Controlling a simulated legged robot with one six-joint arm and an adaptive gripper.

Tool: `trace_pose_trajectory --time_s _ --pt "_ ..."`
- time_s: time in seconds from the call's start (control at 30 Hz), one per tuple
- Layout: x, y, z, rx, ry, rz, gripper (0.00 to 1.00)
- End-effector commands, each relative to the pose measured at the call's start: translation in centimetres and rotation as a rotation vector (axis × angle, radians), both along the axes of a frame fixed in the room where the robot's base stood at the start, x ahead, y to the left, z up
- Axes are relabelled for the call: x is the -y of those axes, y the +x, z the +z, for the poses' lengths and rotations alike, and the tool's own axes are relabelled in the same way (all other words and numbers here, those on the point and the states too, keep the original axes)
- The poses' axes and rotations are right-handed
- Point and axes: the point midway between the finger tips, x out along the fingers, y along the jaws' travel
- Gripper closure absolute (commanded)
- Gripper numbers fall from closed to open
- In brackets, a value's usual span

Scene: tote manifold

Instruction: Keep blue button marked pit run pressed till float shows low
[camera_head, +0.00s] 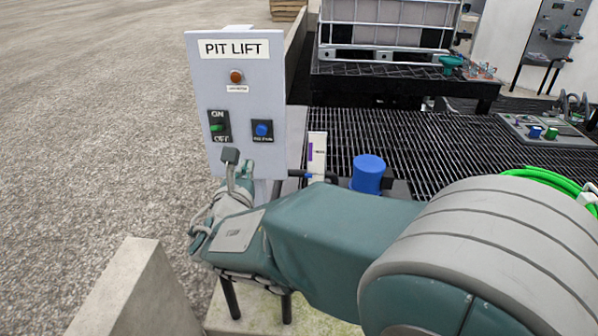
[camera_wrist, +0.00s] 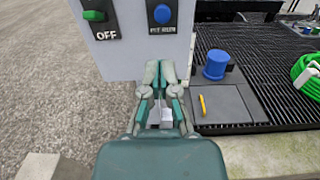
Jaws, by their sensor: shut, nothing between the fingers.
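The blue button (camera_head: 262,130) sits on a dark plate at the right of the grey PIT LIFT panel (camera_head: 242,100); its small label is hard to read. In the wrist view the blue button (camera_wrist: 162,14) is at the top, above my fingertips in the picture. My gripper (camera_wrist: 160,68) is shut and empty, pointing at the panel below the button; no contact with the button shows. In the head view my gripper (camera_head: 245,168) is partly hidden by my own wrist. A white upright strip (camera_head: 311,152) with a purple mark stands right of the panel; whether it is the float gauge is unclear.
A green ON/OFF switch (camera_head: 217,128) is left of the button, and an orange lamp (camera_head: 236,77) is above. A blue cylinder (camera_head: 368,172) stands right of the panel. A yellow stick (camera_wrist: 203,105) lies on a grey plate. Concrete blocks (camera_head: 135,290) are in front.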

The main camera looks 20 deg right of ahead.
Motion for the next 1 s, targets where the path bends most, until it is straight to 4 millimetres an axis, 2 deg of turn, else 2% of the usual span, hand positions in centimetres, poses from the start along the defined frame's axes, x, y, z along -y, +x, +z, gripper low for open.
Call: trace_pose_trajectory --time_s 0.27,0.47,0.7,0.87,1.0 --pt "-0.1 0.0 0.0 0.000 0.000 0.000 1.00" --pt "-0.7 -1.9 0.1 0.001 0.003 0.001 1.00" --pt "-0.6 -1.8 0.1 0.001 0.002 -0.002 1.00" --pt "0.0 -0.6 0.1 0.001 0.000 -0.004 1.00" --pt "1.0 1.6 0.1 0.000 0.001 -0.007 1.00"
